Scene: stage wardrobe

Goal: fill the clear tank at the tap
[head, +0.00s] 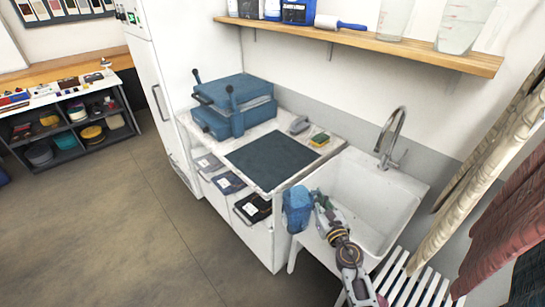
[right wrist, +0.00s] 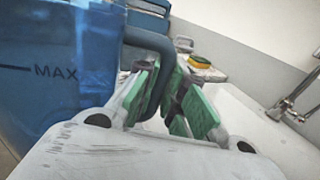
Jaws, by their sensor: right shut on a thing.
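The tank (head: 297,210) is blue and see-through, with a handle and a MAX mark. It hangs at the front left edge of the white sink (head: 412,186), in front of the worktop. My right gripper (head: 318,198) is shut on its handle; in the right wrist view the green-padded fingers (right wrist: 165,95) close around the blue handle, with the tank (right wrist: 45,85) at the left. I cannot tell whether any water is in it. The chrome tap (head: 390,140) stands at the sink's back, apart from the tank; part of it shows in the right wrist view (right wrist: 290,105). My left gripper is out of view.
Left of the sink, a worktop (head: 215,142) holds a blue press (head: 235,105), a dark mat (head: 270,160) and a sponge (head: 320,140). A shelf (head: 400,48) with containers hangs above. Garments (head: 500,200) hang at the right, above a white slatted rack (head: 410,285). The sink basin looks empty.

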